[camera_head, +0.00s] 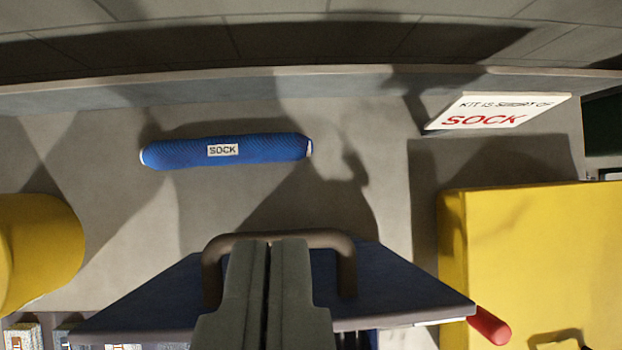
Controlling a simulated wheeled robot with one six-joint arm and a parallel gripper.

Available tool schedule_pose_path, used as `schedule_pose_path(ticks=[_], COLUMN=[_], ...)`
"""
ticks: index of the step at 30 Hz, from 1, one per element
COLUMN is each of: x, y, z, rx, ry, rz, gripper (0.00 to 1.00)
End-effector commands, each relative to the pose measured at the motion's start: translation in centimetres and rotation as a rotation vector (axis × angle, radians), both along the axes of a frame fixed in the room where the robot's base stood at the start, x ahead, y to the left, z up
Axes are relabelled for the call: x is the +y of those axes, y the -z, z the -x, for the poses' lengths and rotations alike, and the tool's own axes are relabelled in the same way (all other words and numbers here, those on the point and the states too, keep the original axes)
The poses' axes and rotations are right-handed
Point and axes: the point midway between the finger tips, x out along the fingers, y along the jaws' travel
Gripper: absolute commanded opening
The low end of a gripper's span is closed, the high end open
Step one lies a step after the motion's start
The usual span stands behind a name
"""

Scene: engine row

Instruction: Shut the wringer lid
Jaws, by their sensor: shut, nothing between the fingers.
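My gripper (267,245) is at the bottom middle, its two fingers pressed together with nothing between them. The fingertips overlap a brown loop handle (225,242) in the picture; I cannot tell whether they touch it. The handle stands over a dark blue panel (400,280) with a pale front edge. A yellow box-shaped body (540,245) stands at the right, with a small dark handle (556,336) low on it. A red grip (489,325) sticks out between panel and yellow body. I cannot tell which part is the wringer lid or how far it is open.
A blue roll labelled SOCK (225,151) lies on the grey surface (90,130) behind the panel. A sign (500,111) about a kit and a sock leans at the back right. A yellow rounded object (38,245) stands at the left. The grey surface around the roll is clear.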

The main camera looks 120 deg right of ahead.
Motion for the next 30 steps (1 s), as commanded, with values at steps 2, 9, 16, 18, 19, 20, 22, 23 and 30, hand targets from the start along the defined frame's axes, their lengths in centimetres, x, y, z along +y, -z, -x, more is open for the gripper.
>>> schedule_pose_path(ticks=[2,9,16,18,19,20,22,23,30], x=[-0.2,-1.1,-2.1,-2.5,-2.6,-2.8,-2.0,-1.8,-0.7], y=[0.4,3.4,7.0,8.1,8.6,9.0,8.8,8.8,9.2], z=[-0.2,-1.5,-3.1,-3.6,-3.8,-4.0,-2.9,-2.6,-0.9], rx=[0.002,0.003,0.002,0.004,0.003,0.002,-0.001,-0.002,0.0], ry=[0.001,0.001,0.0,0.0,0.0,0.0,-0.001,-0.001,-0.001], rz=[-0.001,0.0,0.0,0.0,-0.001,0.0,0.0,0.001,0.0], gripper=[0.0,0.0,0.0,0.0,0.0,0.0,0.0,0.0,0.0])
